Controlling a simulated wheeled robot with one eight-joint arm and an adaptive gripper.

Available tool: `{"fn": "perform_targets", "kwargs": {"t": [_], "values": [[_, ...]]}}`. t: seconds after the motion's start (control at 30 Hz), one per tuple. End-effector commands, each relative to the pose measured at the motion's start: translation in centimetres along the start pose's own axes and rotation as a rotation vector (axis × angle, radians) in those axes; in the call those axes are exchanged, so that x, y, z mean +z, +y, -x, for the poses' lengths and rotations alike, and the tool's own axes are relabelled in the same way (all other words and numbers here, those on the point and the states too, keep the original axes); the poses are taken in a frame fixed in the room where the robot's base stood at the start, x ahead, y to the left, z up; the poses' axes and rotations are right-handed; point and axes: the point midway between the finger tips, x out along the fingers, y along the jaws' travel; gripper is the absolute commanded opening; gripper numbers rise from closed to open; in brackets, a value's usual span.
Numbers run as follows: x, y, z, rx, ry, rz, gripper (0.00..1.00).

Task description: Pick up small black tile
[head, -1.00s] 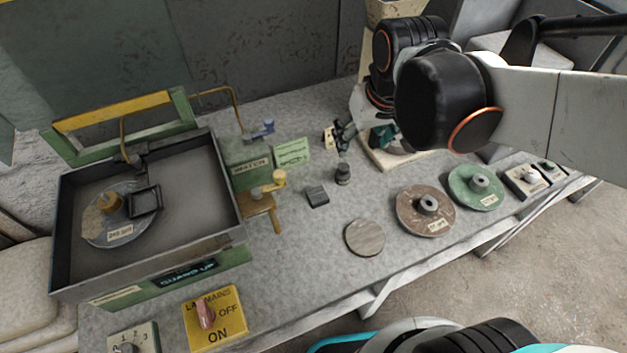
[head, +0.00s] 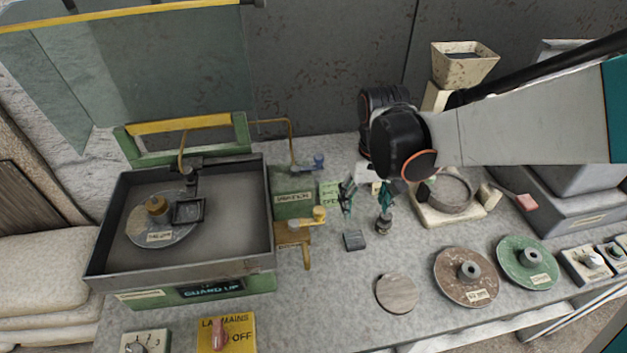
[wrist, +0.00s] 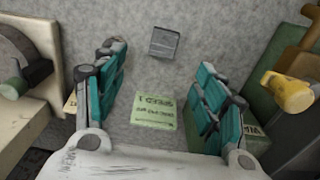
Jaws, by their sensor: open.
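The small black tile (head: 354,240) lies flat on the grey bench, right of the yellow tap; it looks dark grey. In the wrist view the tile (wrist: 165,42) lies beyond the fingertips, near the top middle. My gripper (head: 366,208) is over the bench just behind the tile in the head view, with its fingers apart. In the wrist view my gripper (wrist: 163,65) is open and empty, with teal pads on both fingers. The tile is not between the fingers and nothing touches it.
A green labelled card (wrist: 155,112) lies below the gripper. The yellow tap (head: 319,215) and polishing tray (head: 265,220) are left. A round disc (head: 397,293) lies in front; brown (head: 455,285) and green (head: 515,255) wheels are right.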

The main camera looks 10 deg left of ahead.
Motion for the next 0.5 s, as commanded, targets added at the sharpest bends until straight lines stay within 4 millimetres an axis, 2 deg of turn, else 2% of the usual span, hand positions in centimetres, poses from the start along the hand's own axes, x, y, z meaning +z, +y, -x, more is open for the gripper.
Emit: {"fn": "perform_targets", "kwargs": {"t": [0.13,0.4,0.5], "values": [[0.1,-0.4,-1.6,0.000,-0.006,0.002,0.65],[0.1,-0.3,-6.7,0.000,-0.005,0.001,0.65],[0.1,-0.3,-7.9,0.000,-0.005,0.001,0.65]]}}
